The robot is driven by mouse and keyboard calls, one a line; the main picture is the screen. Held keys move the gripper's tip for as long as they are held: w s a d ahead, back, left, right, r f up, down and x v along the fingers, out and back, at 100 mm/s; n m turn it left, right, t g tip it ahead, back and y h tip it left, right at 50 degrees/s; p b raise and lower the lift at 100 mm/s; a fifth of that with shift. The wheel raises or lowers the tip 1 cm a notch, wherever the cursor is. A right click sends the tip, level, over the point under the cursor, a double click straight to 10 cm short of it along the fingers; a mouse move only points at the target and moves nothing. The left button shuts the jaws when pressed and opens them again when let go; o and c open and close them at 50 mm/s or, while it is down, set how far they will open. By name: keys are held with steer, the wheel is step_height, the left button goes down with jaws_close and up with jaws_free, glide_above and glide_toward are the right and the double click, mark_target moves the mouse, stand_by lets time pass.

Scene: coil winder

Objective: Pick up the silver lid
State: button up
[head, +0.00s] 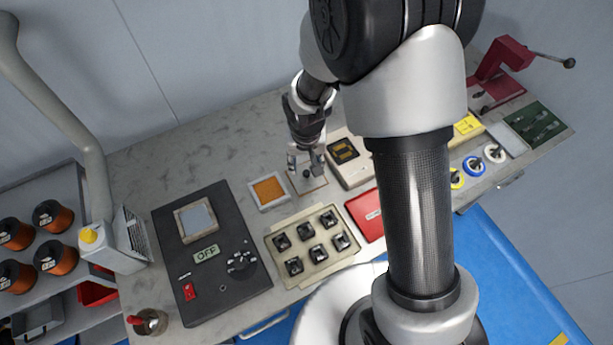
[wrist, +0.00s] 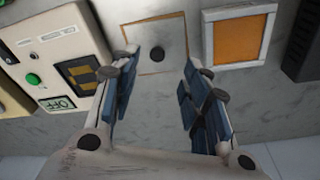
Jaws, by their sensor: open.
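The silver lid (wrist: 140,52) is a flat grey square with a round dark knob (wrist: 156,54) and a thin brown border around it. It lies on the bench top. In the head view the lid (head: 316,185) is partly hidden by my gripper (head: 306,164). My gripper is open and empty, pointing down at the lid. In the wrist view the fingers of my gripper (wrist: 162,68) stand on either side of the knob with clear space between. I cannot tell how high the fingertips are above the lid.
An orange square in a pale frame (head: 269,190) lies close beside the lid. A beige device with an OFF display (wrist: 55,65) is on the other side. A tray of black parts (head: 278,258) and a black control panel (head: 165,240) are nearer.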

mark_target(306, 172)
steer(key=f, duration=0.2)
steer(key=w+f+b, duration=0.1)
steer(key=f, duration=0.2)
steer(key=w+f+b, duration=0.1)
steer(key=f, duration=0.2)
steer(key=shift+d, duration=0.15)
steer(key=shift+r, duration=0.15)
steer(key=shift+c, duration=0.4)
jaws_close()
